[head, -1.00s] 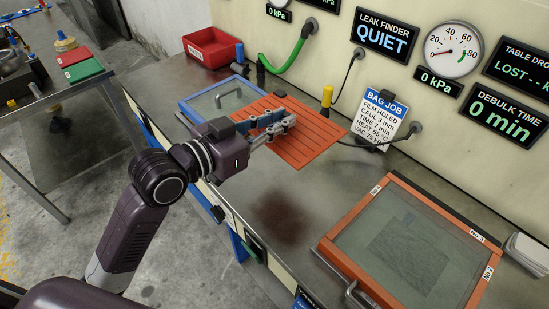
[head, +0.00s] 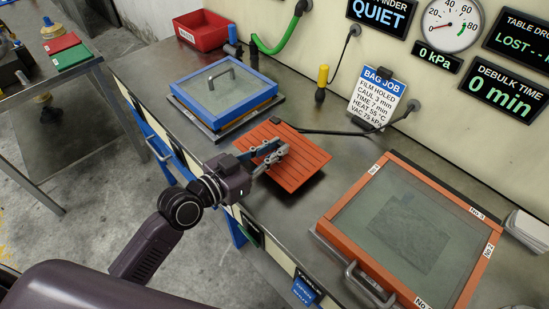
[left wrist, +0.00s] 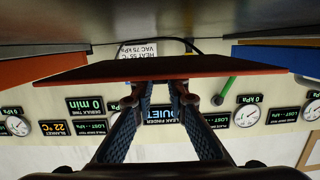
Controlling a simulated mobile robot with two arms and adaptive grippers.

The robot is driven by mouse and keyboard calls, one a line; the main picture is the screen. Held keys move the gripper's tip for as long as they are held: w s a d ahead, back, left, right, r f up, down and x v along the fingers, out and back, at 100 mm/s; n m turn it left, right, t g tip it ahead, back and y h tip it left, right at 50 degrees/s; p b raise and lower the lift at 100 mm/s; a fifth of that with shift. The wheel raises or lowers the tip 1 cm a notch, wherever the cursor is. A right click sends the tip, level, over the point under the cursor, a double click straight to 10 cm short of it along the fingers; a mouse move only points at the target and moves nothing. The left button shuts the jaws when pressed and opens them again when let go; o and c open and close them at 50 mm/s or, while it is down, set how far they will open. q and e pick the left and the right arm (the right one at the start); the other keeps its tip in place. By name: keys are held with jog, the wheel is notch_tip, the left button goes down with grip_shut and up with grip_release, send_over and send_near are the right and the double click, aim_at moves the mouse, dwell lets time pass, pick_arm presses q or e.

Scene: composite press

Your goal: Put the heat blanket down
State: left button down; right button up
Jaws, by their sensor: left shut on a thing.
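The heat blanket (head: 302,165) is a flat orange-red ribbed mat with a dark cable running from its far corner towards the wall. My left gripper (head: 276,154) is shut on its near left edge. The blanket is between the blue frame and the orange frame. In the left wrist view, which is upside down, the blanket (left wrist: 160,68) shows nearly edge-on with a gap between it and the bench top, so it is held just above the bench. My left fingers (left wrist: 155,105) reach to its edge. My right gripper is not in view.
A blue-framed glass lid (head: 224,86) with a handle stands at the back left of the steel bench (head: 285,225). An orange-framed glass panel (head: 342,208) lies at the right. A red bin (head: 203,30) stands behind. Bare bench lies in front of the blanket.

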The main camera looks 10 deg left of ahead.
pick_arm(q)
notch_tip(320, 180, down, 3)
jog(key=shift+f, duration=0.2)
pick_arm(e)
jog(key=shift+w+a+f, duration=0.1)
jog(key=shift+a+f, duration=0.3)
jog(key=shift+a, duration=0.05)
pick_arm(q)
jog(key=shift+f+b, duration=0.15)
jog(key=shift+b, duration=0.25)
jog(key=c, duration=1.9)
grip_release()
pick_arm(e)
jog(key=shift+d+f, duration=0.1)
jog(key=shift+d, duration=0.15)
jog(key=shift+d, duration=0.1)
